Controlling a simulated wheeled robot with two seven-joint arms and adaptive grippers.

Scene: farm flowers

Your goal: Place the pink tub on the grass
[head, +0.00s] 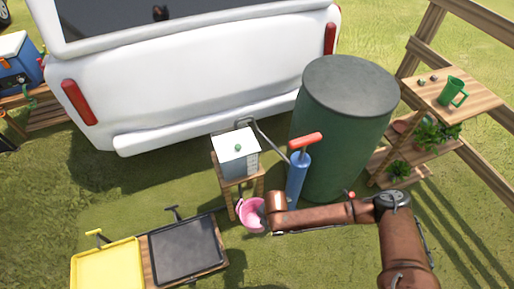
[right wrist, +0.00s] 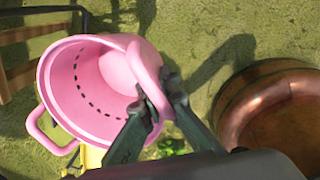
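The pink tub (head: 249,218) is in front of the small wooden stand in the head view, over the grass (head: 310,245). In the right wrist view the tub (right wrist: 85,85) is tilted, with its open mouth and a dashed line of dark marks inside showing. A handle loop sticks out at its lower left. In the head view my arm hides most of the gripper. I cannot tell whether the tub touches the grass. My left gripper is not in view.
A wooden stand (head: 244,184) with a white-topped box (head: 238,160), a blue pump (head: 298,175) and a green barrel (head: 340,150) stand close behind. Black (head: 186,250) and yellow (head: 108,268) trays are lower left. A plant shelf (head: 455,100) is right. Open grass lies in front.

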